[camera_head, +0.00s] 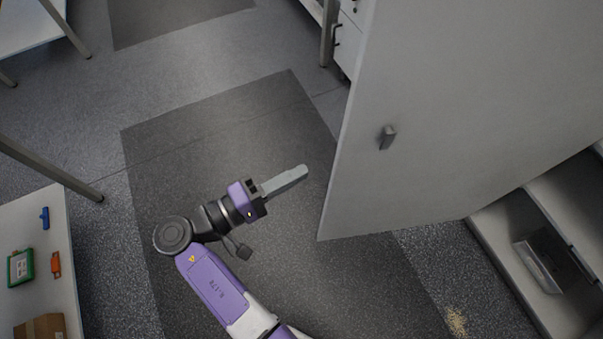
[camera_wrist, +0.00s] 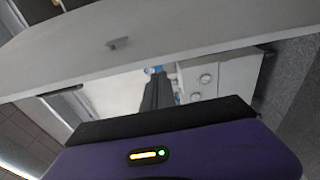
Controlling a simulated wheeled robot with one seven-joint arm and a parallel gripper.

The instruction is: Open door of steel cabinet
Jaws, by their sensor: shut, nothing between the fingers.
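The grey steel cabinet door (camera_head: 470,110) stands swung well open in the head view, with a small handle (camera_head: 387,137) on its face. The cabinet (camera_head: 545,190) is at the lower right, and its shelves show. My gripper (camera_head: 304,171) is shut and empty, left of the door and pointing towards its free edge. A gap of floor shows between the fingertips and the door in the head view. In the wrist view the door (camera_wrist: 200,28) crosses the upper part with its handle (camera_wrist: 118,43), and my shut fingers (camera_wrist: 156,76) point towards its edge.
A white table (camera_head: 60,235) with a green-framed item (camera_head: 20,267), orange and blue items and a brown box (camera_head: 40,328) is at the left. A metal tray (camera_head: 538,265) sits inside the cabinet. Drawers (camera_head: 348,40) stand behind the door. The dark floor mat (camera_head: 225,125) is clear.

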